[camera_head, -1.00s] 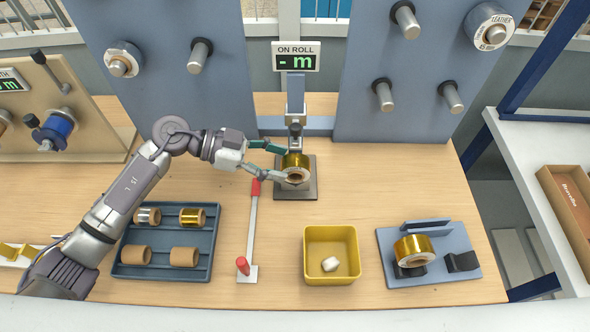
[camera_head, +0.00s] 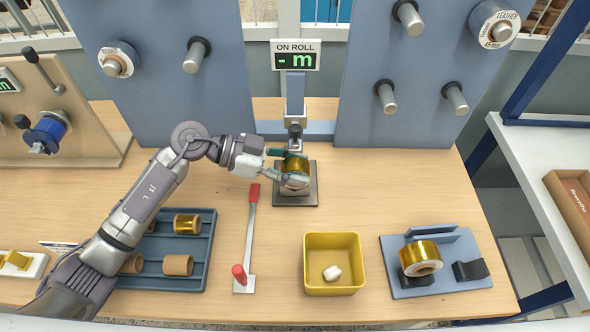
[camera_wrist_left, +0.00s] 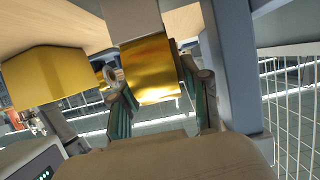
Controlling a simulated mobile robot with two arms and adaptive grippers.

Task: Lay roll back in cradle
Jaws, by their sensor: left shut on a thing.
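A gold foil roll (camera_head: 296,166) is at the dark square stand (camera_head: 297,199) in the middle back of the table. My left gripper (camera_head: 291,170) comes from the left and is shut on it, one finger at its back and one at its front. The wrist view shows the gold roll (camera_wrist_left: 150,68) between the two green-padded fingers. I cannot tell whether it rests on the stand. A blue-grey plate (camera_head: 440,285) at the right has black blocks and another gold roll (camera_head: 417,252) on it. My right gripper is not in view.
A blue-grey tray (camera_head: 207,255) with foil and brown rolls is at the left, partly behind my arm. A yellow bin (camera_head: 331,286) holds a white item. Pegboards (camera_head: 400,125) rise behind.

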